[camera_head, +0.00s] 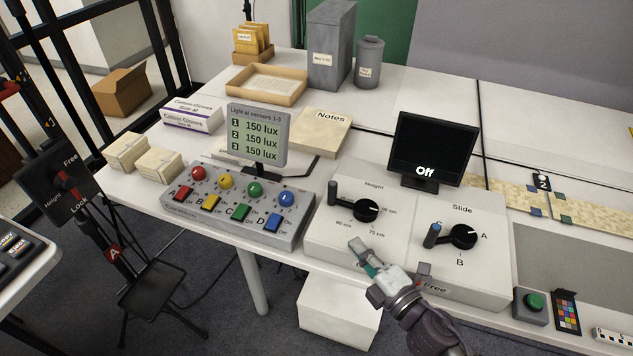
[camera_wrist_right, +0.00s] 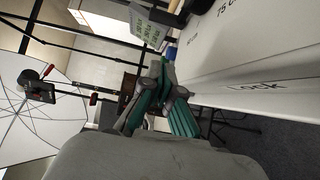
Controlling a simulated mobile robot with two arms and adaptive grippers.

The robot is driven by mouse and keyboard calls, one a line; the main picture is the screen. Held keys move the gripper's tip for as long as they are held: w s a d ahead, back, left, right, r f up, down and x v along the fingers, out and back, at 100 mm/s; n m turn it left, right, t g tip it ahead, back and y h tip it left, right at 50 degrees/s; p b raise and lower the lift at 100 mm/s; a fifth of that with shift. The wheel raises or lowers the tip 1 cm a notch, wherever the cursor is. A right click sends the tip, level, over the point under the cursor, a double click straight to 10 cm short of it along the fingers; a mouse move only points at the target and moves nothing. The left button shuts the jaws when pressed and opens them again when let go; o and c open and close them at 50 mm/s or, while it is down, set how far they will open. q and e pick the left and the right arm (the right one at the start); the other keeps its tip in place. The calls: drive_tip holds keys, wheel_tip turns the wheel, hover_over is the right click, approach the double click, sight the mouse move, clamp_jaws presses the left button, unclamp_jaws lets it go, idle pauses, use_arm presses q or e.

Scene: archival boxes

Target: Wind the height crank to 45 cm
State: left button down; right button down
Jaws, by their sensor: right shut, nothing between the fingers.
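The Height crank (camera_head: 366,211) is a black knob with an arm and a grey upright handle (camera_head: 333,190), on the left white panel (camera_head: 325,240). Its arm points to the upper left. Labels for 60 cm and 75 cm lie in front of the knob; a third cm label, blurred, is at its right. My right gripper (camera_head: 358,248) is shut and empty, over the panel's front part, in front of the crank and apart from it. In the right wrist view its green-padded fingers (camera_wrist_right: 160,98) show beside the panel face, which reads Lock. My left gripper is not in view.
A Slide crank (camera_head: 463,236) with its blue-grey handle stands at right. A small red lever (camera_head: 421,283) sits near the word Free. The monitor (camera_head: 432,148) behind reads Off. A button box (camera_head: 238,212) is at left. A white box (camera_head: 338,308) is below the table edge.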

drive_tip(key=x, duration=0.3)
drive_tip(key=p+x, duration=0.1)
drive_tip(key=x, duration=0.2)
drive_tip(key=r+x, duration=0.1)
drive_tip(key=x, duration=0.2)
drive_tip(key=shift+w+a, duration=0.2)
drive_tip(key=shift+a, duration=0.1)
drive_tip(key=w, duration=0.2)
drive_tip(key=shift+w+d, duration=0.4)
drive_tip(key=shift+w, duration=0.6)
